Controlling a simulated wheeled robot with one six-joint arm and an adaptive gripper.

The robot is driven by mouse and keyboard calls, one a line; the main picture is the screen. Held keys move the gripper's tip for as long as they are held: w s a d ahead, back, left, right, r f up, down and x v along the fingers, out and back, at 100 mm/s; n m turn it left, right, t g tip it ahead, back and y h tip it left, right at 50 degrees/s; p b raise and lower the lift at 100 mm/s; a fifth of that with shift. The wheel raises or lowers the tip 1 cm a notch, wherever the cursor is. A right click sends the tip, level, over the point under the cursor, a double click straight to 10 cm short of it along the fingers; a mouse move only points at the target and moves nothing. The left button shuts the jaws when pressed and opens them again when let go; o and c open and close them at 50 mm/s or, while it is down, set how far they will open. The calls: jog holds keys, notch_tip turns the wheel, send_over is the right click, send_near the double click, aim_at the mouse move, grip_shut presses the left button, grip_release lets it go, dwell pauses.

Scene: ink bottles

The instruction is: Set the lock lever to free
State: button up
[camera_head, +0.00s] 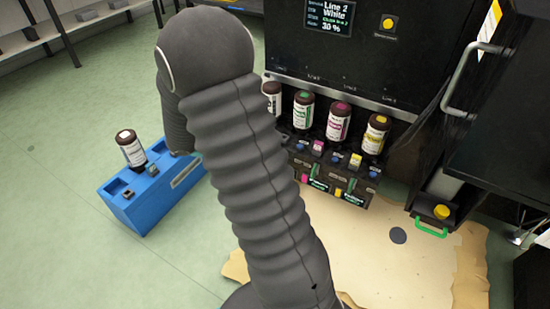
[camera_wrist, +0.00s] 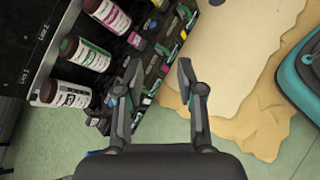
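My gripper (camera_wrist: 158,78) is open and empty in the wrist view, its two fingers apart. Its fingertips appear over the lower edge of the dark bottle station, near a row of small coloured parts (camera_wrist: 152,84); I cannot tell whether they touch. In the head view my arm hides the gripper. The station's lower panel (camera_head: 335,172) carries small blue, pink and yellow parts below the bottles. I cannot tell which part is the lock lever, or its position. Above stand a green-labelled bottle (camera_head: 303,110), a magenta one (camera_head: 338,122) and a yellow one (camera_head: 376,136); a white-labelled one (camera_head: 271,97) is partly hidden.
A blue holder (camera_head: 150,205) with a dark white-labelled bottle (camera_head: 132,149) stands at left. A black door with a grey handle (camera_head: 468,80) is at right. A tan floor patch (camera_head: 380,260) lies in front.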

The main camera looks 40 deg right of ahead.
jog(key=w+d+f+n+t+h+b, duration=0.1)
jog(key=w+f+n+t+h, duration=0.2)
jog(key=f, duration=0.6)
jog(key=w+d+f+n+t+h, duration=0.1)
jog(key=w+d+f+n+t, duration=0.1)
jog(key=w+f+n, duration=0.45)
jog(key=w+d+f+n+t+h+b, duration=0.1)
jog(key=f+n+t+h, duration=0.15)
jog(key=f, duration=0.75)
jog(key=shift+g+y, duration=0.35)
jog(key=shift+y, duration=0.1)
jog(key=d, duration=0.4)
jog(key=w+d, duration=0.1)
jog(key=d, duration=0.3)
jog(key=w+d, duration=0.1)
jog(key=d, duration=0.4)
jog(key=shift+w+d, duration=0.1)
jog(key=shift+w, duration=0.15)
grip_shut()
